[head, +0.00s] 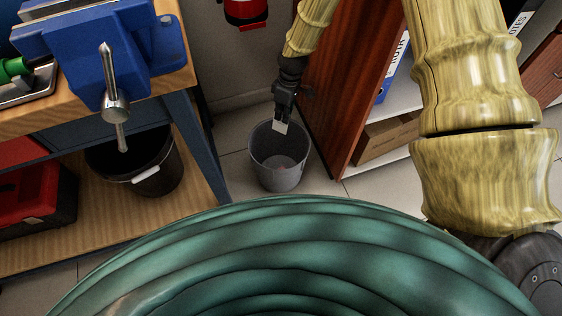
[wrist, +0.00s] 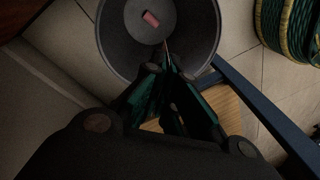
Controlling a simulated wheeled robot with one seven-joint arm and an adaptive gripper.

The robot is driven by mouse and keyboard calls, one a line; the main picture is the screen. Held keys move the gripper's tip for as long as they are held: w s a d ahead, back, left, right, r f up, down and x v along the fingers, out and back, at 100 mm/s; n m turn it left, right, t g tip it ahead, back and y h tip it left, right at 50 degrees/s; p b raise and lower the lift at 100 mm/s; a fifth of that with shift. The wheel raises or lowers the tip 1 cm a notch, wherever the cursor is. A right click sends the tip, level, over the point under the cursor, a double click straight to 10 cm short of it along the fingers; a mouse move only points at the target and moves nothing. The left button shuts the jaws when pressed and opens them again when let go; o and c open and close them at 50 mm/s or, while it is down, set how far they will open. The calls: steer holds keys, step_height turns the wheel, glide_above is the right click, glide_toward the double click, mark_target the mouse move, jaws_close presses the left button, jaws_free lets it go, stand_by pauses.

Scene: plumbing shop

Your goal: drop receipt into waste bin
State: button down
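The receipt (head: 281,127) is a small white slip hanging from the tip of my gripper (head: 284,113). In the wrist view my gripper (wrist: 167,68) is shut on the receipt, which shows there edge-on as a thin line (wrist: 167,51). The waste bin (head: 270,184) is a grey, round, open bin on the floor. It also shows in the wrist view (wrist: 113,42). The receipt and fingertips are over the bin's opening; their exact height against the rim is hard to tell. A small pinkish piece (wrist: 151,19) lies on the bin's bottom.
A reddish wooden shelf unit (head: 343,90) with binders and a cardboard box (head: 384,140) stands close right of the bin. A workbench with a blue vise (head: 120,55) is at left, with a dark bucket (head: 165,170) on its lower shelf. A red object hangs on the back wall.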

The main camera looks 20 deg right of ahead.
step_height(320, 180, down, 4)
steer(key=b, duration=0.3)
steer(key=c, duration=1.6)
jaws_free()
steer(key=shift+o, duration=0.2)
step_height(320, 180, up, 12)
steer(key=d, duration=0.2)
steer(key=shift+w, duration=0.4)
steer(key=shift+f, duration=0.1)
